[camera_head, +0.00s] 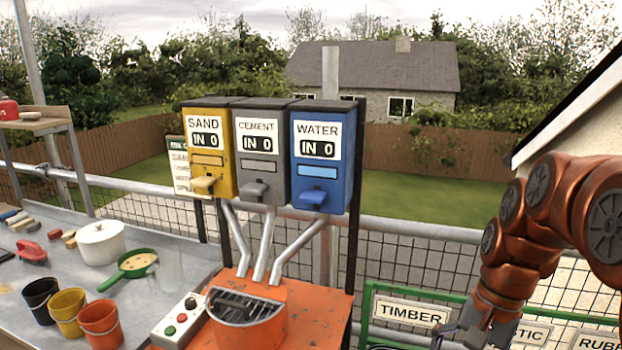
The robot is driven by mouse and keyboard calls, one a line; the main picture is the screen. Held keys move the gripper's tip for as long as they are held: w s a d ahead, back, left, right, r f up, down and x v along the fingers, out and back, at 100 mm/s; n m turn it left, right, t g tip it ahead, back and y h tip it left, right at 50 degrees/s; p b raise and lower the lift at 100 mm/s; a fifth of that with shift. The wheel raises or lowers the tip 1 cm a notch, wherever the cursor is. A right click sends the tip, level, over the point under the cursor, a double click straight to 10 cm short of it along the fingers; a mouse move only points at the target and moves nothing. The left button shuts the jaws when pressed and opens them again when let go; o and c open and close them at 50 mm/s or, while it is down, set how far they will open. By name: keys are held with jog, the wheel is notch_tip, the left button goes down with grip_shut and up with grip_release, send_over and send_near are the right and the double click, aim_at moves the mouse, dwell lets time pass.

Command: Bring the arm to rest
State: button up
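My orange arm fills the right side of the head view, bent over at the top and hanging down. My gripper (458,338) is at the bottom edge, in front of the green sign rack and to the right of the orange mixer stand. Its fingers are small, dark and partly cut off by the frame, so I cannot tell whether they are open or shut. No held object is visible.
Sand (208,155), cement (262,158) and water (319,160) dispensers stand above an orange mixer (247,322) with a button box (180,321). The left table holds buckets (67,310), a white pot (101,243) and a green pan (132,266). A timber sign (410,312) hangs lower right.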

jog(key=s+a+f+n+h, duration=0.1)
jog(key=s+a+f+n, duration=0.2)
jog(key=s, duration=0.4)
jog(key=s+a+f+n+h, duration=0.1)
jog(key=s+a+f+n, duration=0.2)
jog(key=s, duration=0.5)
jog(key=a+n, duration=0.1)
jog(key=n, duration=0.1)
jog(key=shift+s+f+n, duration=0.15)
jog(key=shift+f+n, duration=0.15)
jog(key=shift+n, duration=0.1)
